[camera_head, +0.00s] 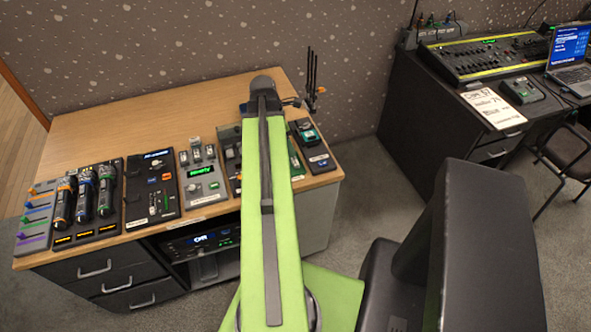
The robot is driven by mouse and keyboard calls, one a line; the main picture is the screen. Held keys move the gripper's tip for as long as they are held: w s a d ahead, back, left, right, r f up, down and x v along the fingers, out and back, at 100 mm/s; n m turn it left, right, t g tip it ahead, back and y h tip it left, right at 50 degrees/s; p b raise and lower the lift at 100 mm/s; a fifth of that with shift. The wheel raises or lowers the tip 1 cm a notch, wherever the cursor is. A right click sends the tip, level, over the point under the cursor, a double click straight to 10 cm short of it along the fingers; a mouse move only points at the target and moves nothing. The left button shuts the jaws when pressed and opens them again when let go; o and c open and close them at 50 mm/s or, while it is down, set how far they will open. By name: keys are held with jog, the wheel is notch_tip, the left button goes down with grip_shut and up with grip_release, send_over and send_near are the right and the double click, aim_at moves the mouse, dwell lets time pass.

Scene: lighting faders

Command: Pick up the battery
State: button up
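I cannot pick out the battery with certainty. A small teal-and-dark block (309,136) sits on a black unit at the right end of the wooden desk; it is too small to tell what it is. My green arm crosses the middle of the desk and hides part of the equipment there.
The wooden desk (140,122) has a clear back half. Along its front stand coloured faders (37,218), a rack of three dark cylinders (84,235), a black panel (152,188) and a grey unit (201,180). A dark desk with a mixing console (490,57) stands right.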

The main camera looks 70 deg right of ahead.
jog(key=b, duration=0.3)
send_over(295, 161)
jog(key=w+a, duration=0.1)
notch_tip(295, 161, down, 5)
jog(key=shift+w+a+f, duration=0.1)
jog(key=b+x, duration=0.5)
jog(key=shift+w+f+b, duration=0.1)
jog(key=shift+f+b, duration=0.05)
jog(key=shift+b, duration=0.15)
jog(key=shift+r, duration=0.2)
jog(key=c, duration=1.5)
